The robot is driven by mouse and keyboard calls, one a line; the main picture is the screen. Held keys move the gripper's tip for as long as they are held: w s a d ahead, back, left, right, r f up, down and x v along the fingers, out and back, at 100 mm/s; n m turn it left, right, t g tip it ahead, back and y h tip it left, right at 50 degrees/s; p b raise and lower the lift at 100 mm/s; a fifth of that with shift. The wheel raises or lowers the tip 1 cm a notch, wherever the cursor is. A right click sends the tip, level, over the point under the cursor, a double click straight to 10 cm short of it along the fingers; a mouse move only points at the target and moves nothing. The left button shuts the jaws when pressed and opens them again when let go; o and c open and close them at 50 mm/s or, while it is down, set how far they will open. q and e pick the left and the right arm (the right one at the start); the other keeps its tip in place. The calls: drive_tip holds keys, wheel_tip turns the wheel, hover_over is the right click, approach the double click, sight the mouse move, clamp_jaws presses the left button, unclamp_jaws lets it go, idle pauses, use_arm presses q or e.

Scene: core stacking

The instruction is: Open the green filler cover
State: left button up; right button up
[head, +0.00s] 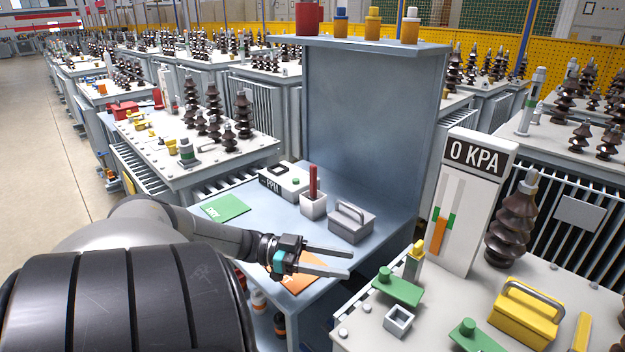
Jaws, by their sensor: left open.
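A green cover (398,287) with a round knob lies on the top of the near transformer at the right. A second green piece (475,337) with a knob lies closer to me, cut off by the bottom edge. I cannot tell which of the two is the filler cover. A small grey square open socket (398,320) stands between them. My left gripper (351,263) is open and empty, over the front of the blue-grey workbench. Its fingers point right, to the upper left of the first green cover and apart from it. My right gripper is not in view.
Beside the first green cover stands a yellow-topped post (416,260).

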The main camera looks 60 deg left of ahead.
use_arm(q)
drive_tip(key=v, duration=0.5)
drive_tip(key=shift+s+a+b, duration=0.25)
drive_tip(key=shift+s+b, duration=0.05)
drive_tip(key=shift+a, duration=0.1)
